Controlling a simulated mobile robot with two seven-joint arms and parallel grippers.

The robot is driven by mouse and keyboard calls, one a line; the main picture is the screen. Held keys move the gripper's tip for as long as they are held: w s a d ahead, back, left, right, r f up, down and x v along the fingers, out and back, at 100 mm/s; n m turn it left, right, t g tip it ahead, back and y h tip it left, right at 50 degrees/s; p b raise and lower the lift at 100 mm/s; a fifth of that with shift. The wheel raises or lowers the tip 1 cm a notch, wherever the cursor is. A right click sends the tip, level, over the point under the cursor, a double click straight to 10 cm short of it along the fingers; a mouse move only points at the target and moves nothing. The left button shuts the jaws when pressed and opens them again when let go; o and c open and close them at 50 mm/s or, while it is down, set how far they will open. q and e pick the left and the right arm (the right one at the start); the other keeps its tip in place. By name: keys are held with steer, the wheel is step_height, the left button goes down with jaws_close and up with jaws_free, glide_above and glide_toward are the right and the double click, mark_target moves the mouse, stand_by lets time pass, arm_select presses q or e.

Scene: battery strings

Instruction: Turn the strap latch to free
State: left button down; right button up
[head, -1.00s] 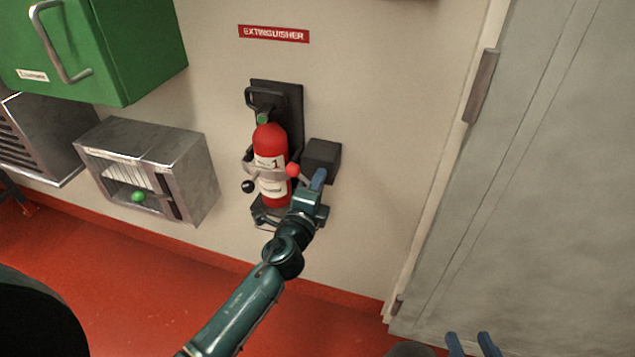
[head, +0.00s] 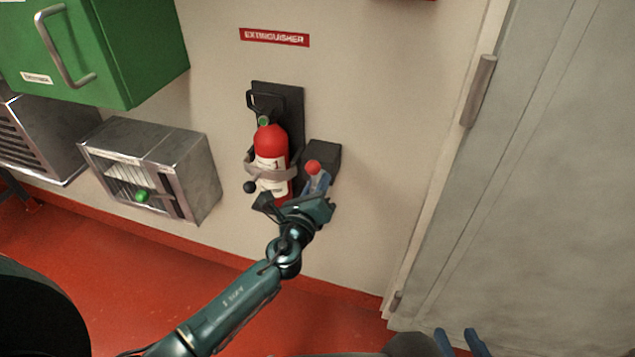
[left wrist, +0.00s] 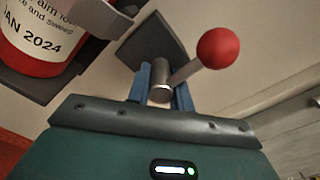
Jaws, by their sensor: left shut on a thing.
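The strap latch is a metal lever with a red ball knob (head: 313,167), in front of a black box (head: 324,154) right of the extinguisher. In the left wrist view the red knob (left wrist: 218,48) stands up and right on its slanted rod. My left gripper (head: 317,185) is shut on the latch lever; its blue fingers (left wrist: 161,88) sit on both sides of the metal hub at the rod's base. The red extinguisher (head: 270,143) stands upright in its black wall bracket (head: 292,98) with a grey strap (head: 270,172) around it. My right gripper (head: 460,343) is open and empty at the bottom edge.
A black ball (head: 250,187) sticks out left of the extinguisher. A metal box (head: 190,180) with a green knob (head: 142,196) and a green cabinet (head: 150,50) are on the wall at left. A grey door (head: 530,200) is at right. The red floor (head: 120,285) in front looks clear.

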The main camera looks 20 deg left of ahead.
arm_select(q)
steer(key=shift+w+a+r+m, duration=0.1)
steer(key=shift+r+m, duration=0.1)
steer(key=shift+m, duration=0.2)
steer(key=c, duration=1.3)
jaws_free()
steer(key=shift+f, duration=0.1)
steer(key=shift+o, duration=0.2)
steer(key=shift+s+f, duration=0.1)
steer(key=shift+s, duration=0.35)
steer(key=s, duration=1.2)
steer(key=shift+s+a, duration=0.2)
